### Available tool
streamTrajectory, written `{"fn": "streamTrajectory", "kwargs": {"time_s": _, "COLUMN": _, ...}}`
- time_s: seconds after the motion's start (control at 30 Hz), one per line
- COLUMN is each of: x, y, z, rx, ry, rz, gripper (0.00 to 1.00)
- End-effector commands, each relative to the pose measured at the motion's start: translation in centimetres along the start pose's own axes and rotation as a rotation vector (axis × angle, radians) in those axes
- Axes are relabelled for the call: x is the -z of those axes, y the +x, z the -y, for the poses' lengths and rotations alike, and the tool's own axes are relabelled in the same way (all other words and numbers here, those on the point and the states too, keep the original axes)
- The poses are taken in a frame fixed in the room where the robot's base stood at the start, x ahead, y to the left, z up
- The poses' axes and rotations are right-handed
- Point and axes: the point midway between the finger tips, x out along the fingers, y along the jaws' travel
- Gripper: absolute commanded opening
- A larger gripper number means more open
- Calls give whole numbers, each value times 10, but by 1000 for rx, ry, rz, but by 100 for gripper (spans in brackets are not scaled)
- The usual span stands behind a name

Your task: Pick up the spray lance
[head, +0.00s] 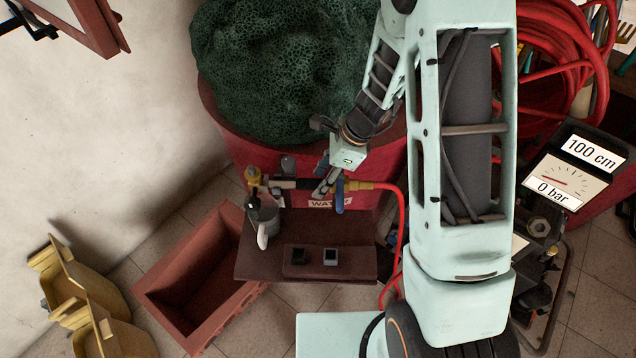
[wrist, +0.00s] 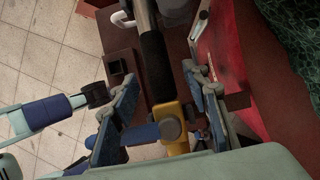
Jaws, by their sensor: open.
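The spray lance (head: 297,184) lies level across the front of the red barrel, above a brown shelf. It has a dark grip, yellow fittings and a red hose running off its right end. My gripper (head: 332,186) is over its middle, coming from above. In the wrist view my gripper (wrist: 163,108) is open, with one blue-padded finger on each side of the lance. The lance's black grip (wrist: 155,68) and yellow body (wrist: 174,120) lie between the fingers, with gaps visible on both sides. A blue part covers some of the yellow body.
The brown shelf (head: 270,266) holds small dark blocks; a grey jug (head: 265,222) is at its left. The red barrel (head: 222,118) with green netting (head: 275,70) stands behind. A terracotta trough (head: 160,290) and yellow crates (head: 75,285) are left. A gauge (head: 567,180) reads 0 bar.

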Motion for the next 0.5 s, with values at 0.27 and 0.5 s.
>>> {"fn": "streamTrajectory", "kwargs": {"time_s": 0.27, "x": 0, "y": 6, "z": 0, "rx": 2, "ry": 0, "rz": 0, "gripper": 42}}
{"fn": "streamTrajectory", "kwargs": {"time_s": 0.5, "x": 0, "y": 5, "z": 0, "rx": 1, "ry": -1, "rz": 0, "gripper": 19}}
